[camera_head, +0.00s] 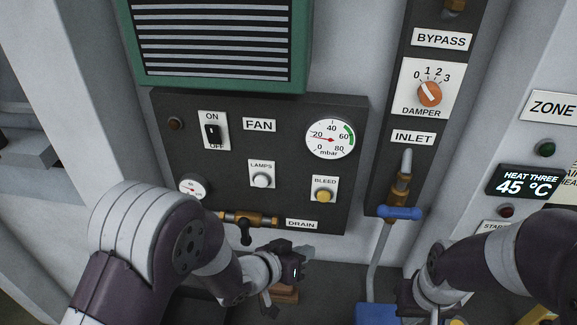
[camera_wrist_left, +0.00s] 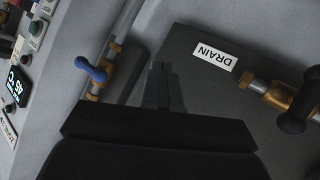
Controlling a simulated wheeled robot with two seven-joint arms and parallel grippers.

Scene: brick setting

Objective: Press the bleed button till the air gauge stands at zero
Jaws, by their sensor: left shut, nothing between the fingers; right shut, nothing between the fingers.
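The yellow bleed button (camera_head: 323,196) sits on a white plate marked BLEED on the dark panel. Above it is the round mbar gauge (camera_head: 330,139), its red needle near 20. A smaller gauge (camera_head: 193,187) sits at the panel's lower left, its reading too small to make out. My left gripper (camera_head: 306,253) is shut and empty, below the DRAIN label and the button, apart from the button. Its closed fingers show in the left wrist view (camera_wrist_left: 163,85); the button is not visible there. My right gripper (camera_head: 408,294) is low at the right, partly cut off by the frame, and holds nothing.
The drain valve (camera_head: 245,228) with a black handle is close to my left gripper. A white lamps button (camera_head: 261,181) and fan switch (camera_head: 212,133) are left of the bleed button. A blue-handled inlet valve (camera_head: 400,213) and pipe stand at the right.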

